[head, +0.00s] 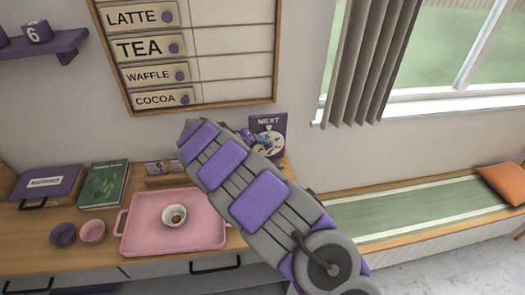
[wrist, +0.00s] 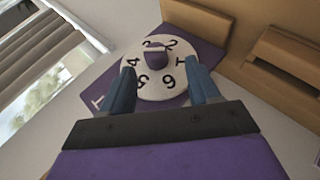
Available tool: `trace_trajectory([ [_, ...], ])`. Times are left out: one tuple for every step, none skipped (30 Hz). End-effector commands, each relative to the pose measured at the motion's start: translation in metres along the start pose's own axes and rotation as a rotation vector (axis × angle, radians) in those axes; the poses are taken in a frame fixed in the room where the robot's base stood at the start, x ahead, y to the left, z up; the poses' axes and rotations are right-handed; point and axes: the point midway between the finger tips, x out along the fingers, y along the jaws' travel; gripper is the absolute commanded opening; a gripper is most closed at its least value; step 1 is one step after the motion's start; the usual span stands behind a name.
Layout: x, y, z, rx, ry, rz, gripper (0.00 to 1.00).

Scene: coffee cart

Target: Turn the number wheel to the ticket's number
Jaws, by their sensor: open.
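The number wheel (wrist: 152,89) is a white disc with black digits and a small purple knob (wrist: 157,58), mounted on a purple board (wrist: 208,60). The board, marked NEXT, also shows in the head view (head: 270,122), partly behind my arm. My gripper (wrist: 161,75) is open, its blue fingers at either side of the wheel, with the knob beyond the tips and nothing held. I cannot tell whether the fingers touch the disc. Digits like 4 and 5 show, tilted. A wooden holder (head: 160,181) carries small purple-and-white pieces; I cannot read a ticket number there.
A pink tray (head: 140,240) with a small cup (head: 174,215) sits on the wooden counter. A green book (head: 104,184), a purple box (head: 45,187) and two bowls stand left. The menu board (head: 235,60) hangs above. A bench (head: 420,212) runs right.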

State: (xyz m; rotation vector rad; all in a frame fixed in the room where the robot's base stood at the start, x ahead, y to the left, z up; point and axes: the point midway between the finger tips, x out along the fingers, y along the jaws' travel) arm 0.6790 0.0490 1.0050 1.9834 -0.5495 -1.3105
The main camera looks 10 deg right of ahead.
Motion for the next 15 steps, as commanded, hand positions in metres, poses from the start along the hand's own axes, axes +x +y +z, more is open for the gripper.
trace_trajectory([
  [0.012,0.000,0.002,0.001,-0.002,-0.001,0.61],
  [0.017,0.000,0.001,0.002,-0.001,-0.002,0.61],
  [0.023,0.000,0.001,0.002,0.000,-0.002,0.61],
  [0.026,0.000,0.000,0.002,0.001,0.000,0.61],
  [0.029,-0.001,0.000,0.002,0.001,0.001,0.61],
  [0.033,-0.002,-0.002,0.001,0.002,0.002,0.61],
  [0.034,-0.003,-0.002,0.000,0.002,0.004,0.61],
  [0.036,-0.004,-0.003,-0.001,0.002,0.005,0.61],
  [0.038,-0.005,-0.003,-0.002,0.003,0.006,0.61],
  [0.040,-0.005,-0.003,-0.003,0.003,0.007,0.61],
  [0.040,-0.006,-0.003,-0.004,0.003,0.008,0.61],
  [0.041,-0.007,-0.004,-0.004,0.002,0.009,0.61],
  [0.042,-0.007,-0.004,-0.005,0.002,0.010,0.61],
  [0.042,-0.007,-0.004,-0.005,0.002,0.010,0.61],
  [0.043,-0.006,-0.004,-0.004,0.003,0.009,0.61],
])
